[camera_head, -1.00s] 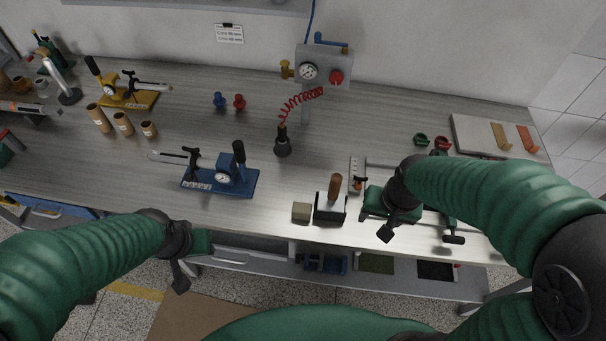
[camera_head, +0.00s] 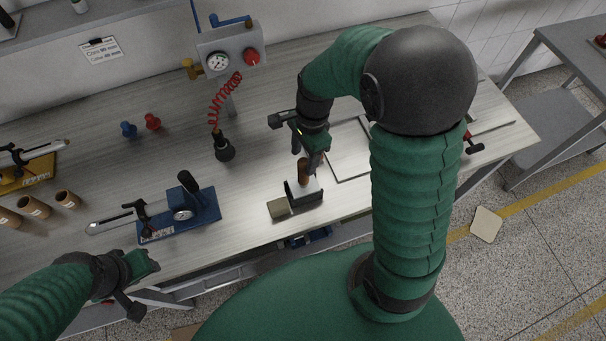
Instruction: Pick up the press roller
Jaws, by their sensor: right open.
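The press roller, with an upright brown wooden handle (camera_head: 304,173), stands in a small dark-and-white holder (camera_head: 305,193) near the table's front edge. My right gripper (camera_head: 307,160) points down right at the top of the handle. Its fingers are apart and the handle top shows between or just behind them; I cannot tell whether they touch it. My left gripper (camera_head: 138,286) hangs at the lower left, in front of the table edge and away from the roller. Its finger opening is not clear.
A blue press (camera_head: 182,213) stands further left. A grey gauge box (camera_head: 230,50) with a red coiled hose is behind. A pale framed board (camera_head: 350,152) lies right of the roller. Bare tabletop lies between hose and press.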

